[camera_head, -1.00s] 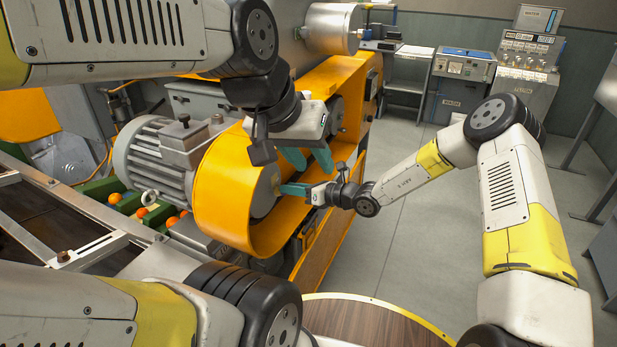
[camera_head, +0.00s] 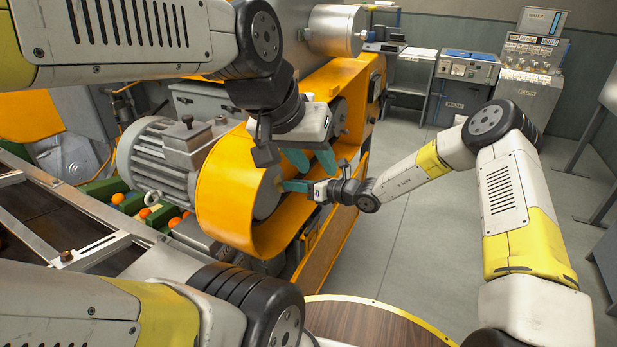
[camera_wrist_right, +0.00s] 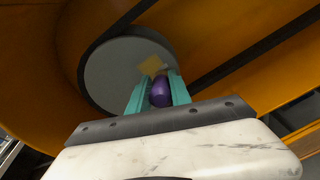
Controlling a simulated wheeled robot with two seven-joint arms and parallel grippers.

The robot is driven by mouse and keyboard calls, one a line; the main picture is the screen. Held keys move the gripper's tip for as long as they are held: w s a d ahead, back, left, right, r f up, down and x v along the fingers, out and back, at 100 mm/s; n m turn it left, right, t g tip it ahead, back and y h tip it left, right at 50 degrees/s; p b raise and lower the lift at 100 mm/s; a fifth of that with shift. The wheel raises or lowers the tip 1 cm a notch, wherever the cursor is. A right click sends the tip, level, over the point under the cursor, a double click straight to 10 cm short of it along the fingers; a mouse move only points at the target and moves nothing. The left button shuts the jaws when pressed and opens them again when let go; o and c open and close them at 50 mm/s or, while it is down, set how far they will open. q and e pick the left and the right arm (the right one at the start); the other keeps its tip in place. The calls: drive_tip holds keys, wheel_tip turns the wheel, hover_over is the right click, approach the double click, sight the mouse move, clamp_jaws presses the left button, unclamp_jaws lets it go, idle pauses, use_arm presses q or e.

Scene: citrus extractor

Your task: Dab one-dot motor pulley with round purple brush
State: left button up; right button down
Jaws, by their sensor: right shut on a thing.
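The motor pulley (camera_head: 267,194) is a grey disc inside the orange belt guard; it also shows in the right wrist view (camera_wrist_right: 103,75) with the black belt around it. No dot mark can be made out on it. My right gripper (camera_head: 284,186) is shut on the purple brush (camera_wrist_right: 160,92), which sits between its teal fingers in the wrist view. The brush points at the pulley face, and a pale yellowish patch shows at its tip; I cannot tell whether it touches. My left gripper (camera_head: 309,160) hangs above the right one, its teal fingers apart and empty.
The orange guard (camera_head: 225,195) curves closely around the pulley. The grey motor (camera_head: 160,160) is at its left, and a second pulley (camera_head: 338,117) is farther up the guard. Oranges (camera_head: 145,212) lie in a green channel at left. Open floor (camera_head: 420,230) lies at right.

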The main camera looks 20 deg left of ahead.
drive_tip(key=shift+s+a, duration=0.2)
drive_tip(key=shift+s, duration=0.9)
drive_tip(key=shift+f+v, duration=0.2)
drive_tip(key=shift+v, duration=0.75)
drive_tip(key=shift+f+v, duration=0.2)
drive_tip(key=shift+v, duration=0.8)
drive_tip(key=shift+f+v, duration=0.2)
drive_tip(key=shift+v, duration=0.75)
drive_tip(key=shift+w+d, duration=0.15)
drive_tip(key=shift+d, duration=0.1)
drive_tip(key=shift+f+v, duration=0.15)
drive_tip(key=shift+v, duration=0.55)
drive_tip(key=shift+f+v, duration=0.15)
drive_tip(key=shift+v, duration=0.55)
